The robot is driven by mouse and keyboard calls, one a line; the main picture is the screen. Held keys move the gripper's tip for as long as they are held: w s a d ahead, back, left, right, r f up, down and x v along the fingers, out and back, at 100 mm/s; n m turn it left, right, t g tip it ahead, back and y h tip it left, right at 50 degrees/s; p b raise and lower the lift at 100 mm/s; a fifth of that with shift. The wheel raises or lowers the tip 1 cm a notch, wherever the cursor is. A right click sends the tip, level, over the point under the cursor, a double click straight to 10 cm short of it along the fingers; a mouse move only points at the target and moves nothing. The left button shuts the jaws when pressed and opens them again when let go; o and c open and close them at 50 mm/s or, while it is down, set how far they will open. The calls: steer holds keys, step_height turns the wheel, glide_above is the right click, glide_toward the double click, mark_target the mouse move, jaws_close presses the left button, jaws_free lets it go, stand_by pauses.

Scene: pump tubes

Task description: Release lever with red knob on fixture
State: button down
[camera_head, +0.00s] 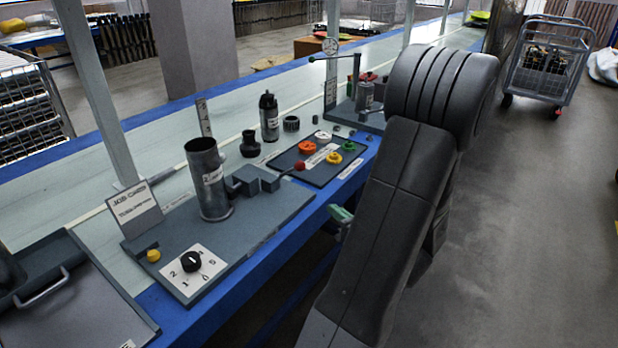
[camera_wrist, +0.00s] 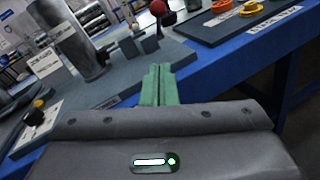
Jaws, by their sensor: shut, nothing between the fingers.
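The lever's red knob (camera_head: 299,165) sits at the end of a short dark lever beside grey blocks (camera_head: 255,180) on the fixture plate (camera_head: 265,217). The knob also shows at the top of the wrist view (camera_wrist: 158,8). A grey metal tube (camera_head: 209,182) stands upright on the fixture, left of the blocks. My gripper (camera_wrist: 157,68) has green fingers pressed together, with nothing between them. Its fingertips point toward the fixture's edge, below the knob in the wrist view. In the head view my gripper (camera_head: 341,214) is beside the blue table edge, partly hidden by my arm.
A dark tray (camera_head: 320,178) with orange, white, yellow and green rings lies just beyond the lever. A dial panel (camera_head: 193,270) and a yellow button (camera_head: 153,255) are at the fixture's near end. A job card (camera_head: 135,210) stands behind.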

steer(key=b, duration=0.3)
glide_toward(290, 170)
steer(key=shift+w+a+f, duration=0.2)
steer(key=shift+w+a, duration=0.1)
steer(key=shift+w, duration=0.5)
steer(key=shift+w+a+r, duration=0.15)
steer(key=shift+w+r, duration=0.25)
steer(key=shift+w, duration=0.05)
steer(key=shift+r+p, duration=0.1)
steer(key=shift+p, duration=0.3)
